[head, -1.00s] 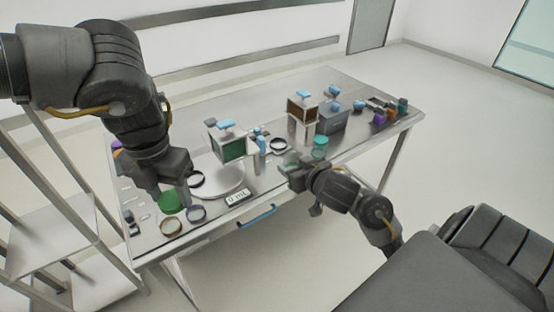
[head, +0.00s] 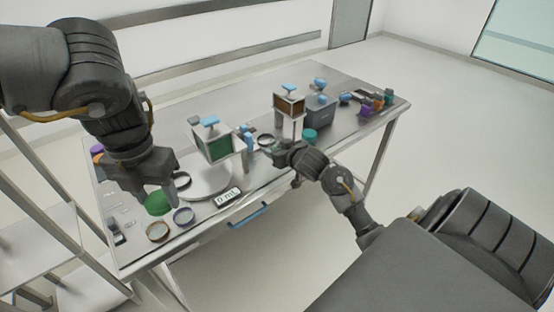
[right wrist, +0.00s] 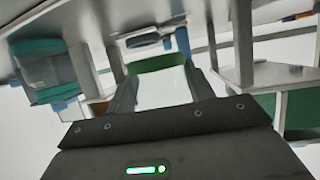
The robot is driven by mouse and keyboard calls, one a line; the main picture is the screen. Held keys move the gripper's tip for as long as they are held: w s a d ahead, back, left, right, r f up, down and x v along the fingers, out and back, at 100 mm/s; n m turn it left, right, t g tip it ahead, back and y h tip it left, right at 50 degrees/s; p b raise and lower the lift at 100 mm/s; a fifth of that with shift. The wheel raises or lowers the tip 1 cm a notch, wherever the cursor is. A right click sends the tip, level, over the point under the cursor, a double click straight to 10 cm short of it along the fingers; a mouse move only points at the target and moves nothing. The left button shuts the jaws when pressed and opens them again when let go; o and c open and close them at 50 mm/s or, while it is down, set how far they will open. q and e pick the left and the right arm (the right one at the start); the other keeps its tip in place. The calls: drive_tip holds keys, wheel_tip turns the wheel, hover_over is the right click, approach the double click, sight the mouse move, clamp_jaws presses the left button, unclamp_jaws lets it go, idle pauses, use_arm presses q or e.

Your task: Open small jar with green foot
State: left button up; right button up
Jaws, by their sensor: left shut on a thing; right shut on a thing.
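My right gripper (right wrist: 163,85) is shut on a clear small jar with a green band (right wrist: 158,63), its green foot, in the right wrist view. In the head view the right gripper (head: 277,155) is at the table's front edge, and the jar is hard to make out there. My left gripper (head: 155,192) points down at the front left of the table. A round green piece (head: 157,204) is at its fingertips, and the gripper appears shut on it. Its contact is partly hidden by the fingers.
A round scale plate (head: 207,182) with a display (head: 228,197) stands beside the left gripper. Rings with brown (head: 158,231) and purple (head: 184,216) rims lie in front. Green (head: 216,148) and brown (head: 289,104) dispensers stand behind. A teal-topped jar (head: 309,135) is right of centre.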

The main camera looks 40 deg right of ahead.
drive_tip(key=shift+w+d+f, duration=0.4)
drive_tip(key=shift+w+f, duration=0.1)
drive_tip(key=shift+f, duration=0.3)
drive_tip(key=shift+w+d+f, duration=0.1)
drive_tip(key=shift+f, duration=1.6)
drive_tip(key=shift+f, duration=0.15)
drive_tip(key=o, duration=1.4)
drive_tip(key=shift+c, duration=0.2)
